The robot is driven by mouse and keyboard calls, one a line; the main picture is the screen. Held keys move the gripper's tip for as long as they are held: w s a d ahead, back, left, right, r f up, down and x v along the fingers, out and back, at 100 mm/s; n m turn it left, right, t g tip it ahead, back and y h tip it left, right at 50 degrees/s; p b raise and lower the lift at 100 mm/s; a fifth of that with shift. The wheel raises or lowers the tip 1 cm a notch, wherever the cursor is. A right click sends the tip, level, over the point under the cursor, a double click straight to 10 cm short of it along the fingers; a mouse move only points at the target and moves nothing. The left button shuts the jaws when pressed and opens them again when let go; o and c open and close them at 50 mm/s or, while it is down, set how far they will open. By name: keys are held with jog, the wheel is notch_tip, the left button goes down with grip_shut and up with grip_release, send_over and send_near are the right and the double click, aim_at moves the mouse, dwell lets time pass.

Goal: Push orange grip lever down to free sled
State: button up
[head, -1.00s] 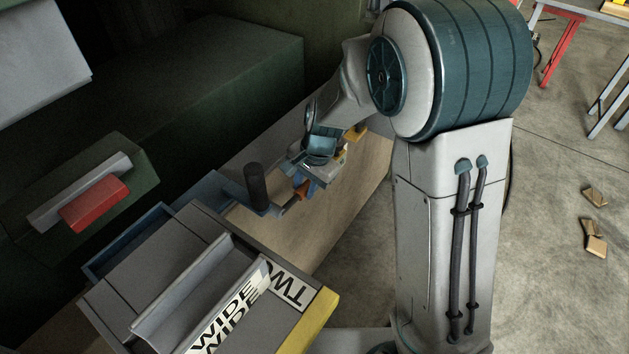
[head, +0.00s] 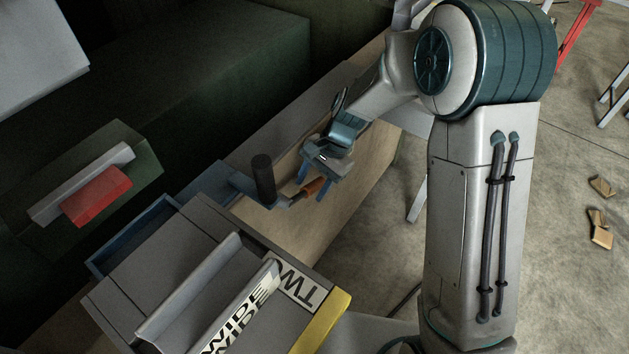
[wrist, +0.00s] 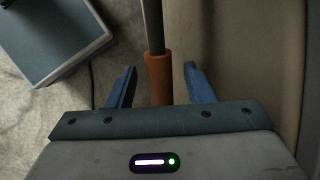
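The orange grip (head: 313,187) sits on the end of a dark lever rod, low at the side of the machine. In the wrist view the orange grip (wrist: 160,77) is between my two blue fingers, with a visible gap on each side. My gripper (head: 316,181) is open around the grip, and it shows in the wrist view (wrist: 160,86) with its fingers spread and no clear contact. The near end of the grip is hidden behind the gripper body in the wrist view. I cannot tell for sure which part is the sled.
A black upright knob (head: 263,178) stands on a blue bracket left of the grip. A grey labelled platform (head: 185,262) with a yellow edge is in front. A red block (head: 96,196) sits at left on the dark green hull. Wood scraps lie on the floor at right.

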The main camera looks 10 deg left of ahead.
jog(key=p+v, duration=0.1)
jog(key=v, duration=1.3)
jog(key=shift+p, duration=0.3)
jog(key=shift+f, duration=0.1)
jog(key=c, duration=0.3)
jog(key=s+d+f+m+t+y+b, duration=0.1)
jog(key=s+d+f+t+y+b, duration=0.3)
jog(key=b, duration=0.3)
jog(key=shift+g+h, duration=0.3)
jog(key=shift+g, duration=0.1)
jog(key=x, duration=0.4)
jog(key=a+b+x, duration=0.1)
jog(key=x, duration=0.4)
jog(key=r+b+x, duration=0.1)
jog(key=x, duration=0.4)
jog(key=shift+s+a, duration=0.15)
jog(key=shift+s, duration=0.2)
